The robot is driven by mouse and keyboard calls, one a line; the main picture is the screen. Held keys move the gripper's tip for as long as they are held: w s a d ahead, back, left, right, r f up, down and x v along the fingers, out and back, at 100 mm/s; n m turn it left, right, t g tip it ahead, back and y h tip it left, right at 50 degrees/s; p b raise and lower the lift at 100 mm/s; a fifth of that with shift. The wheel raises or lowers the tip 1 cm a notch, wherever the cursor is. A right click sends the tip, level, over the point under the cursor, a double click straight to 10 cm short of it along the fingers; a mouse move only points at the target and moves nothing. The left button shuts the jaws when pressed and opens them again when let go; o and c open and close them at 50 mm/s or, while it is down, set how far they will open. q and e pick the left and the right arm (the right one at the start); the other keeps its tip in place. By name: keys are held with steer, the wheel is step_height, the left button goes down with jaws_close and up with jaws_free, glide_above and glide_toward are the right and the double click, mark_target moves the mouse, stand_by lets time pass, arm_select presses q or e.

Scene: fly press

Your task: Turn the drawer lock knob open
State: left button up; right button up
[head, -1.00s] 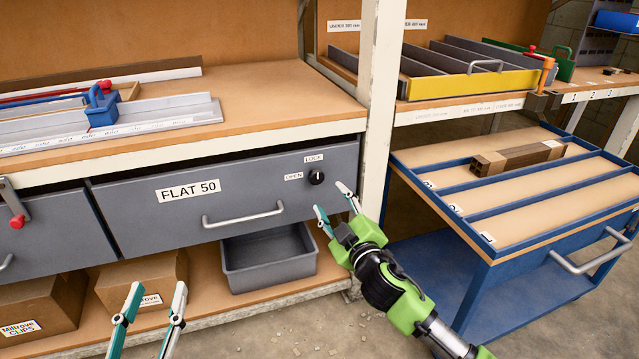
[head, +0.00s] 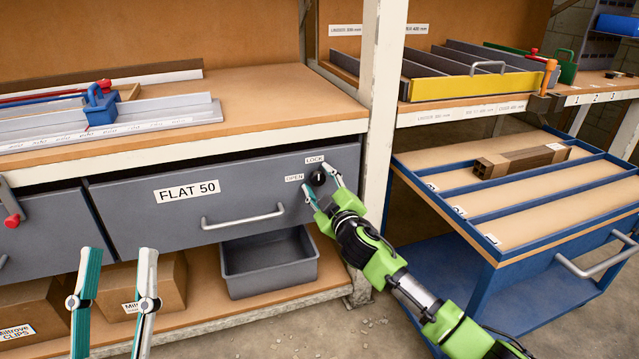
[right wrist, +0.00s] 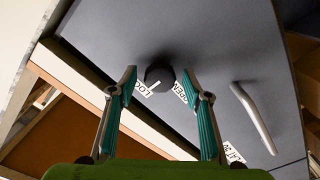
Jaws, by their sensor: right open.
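The black lock knob (head: 317,178) sits at the upper right of the grey drawer front (head: 140,215), between the OPEN and LOCK labels. Its white mark points toward the LOCK label in the right wrist view, where the knob (right wrist: 159,76) lies just beyond and between the fingertips. My right gripper (head: 316,180) is open, its fingers on either side of the knob; I cannot tell whether they touch it. In the right wrist view the right gripper (right wrist: 158,83) shows both teal-padded fingers apart. My left gripper (head: 117,262) is open and empty at the lower left, in front of the shelf.
The drawer handle (head: 243,216) is left of and below the knob. A grey bin (head: 268,265) and cardboard boxes stand on the shelf below. A white post (head: 378,110) rises right of the drawer. A blue cart (head: 520,255) stands to the right.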

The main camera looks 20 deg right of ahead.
jaws_close()
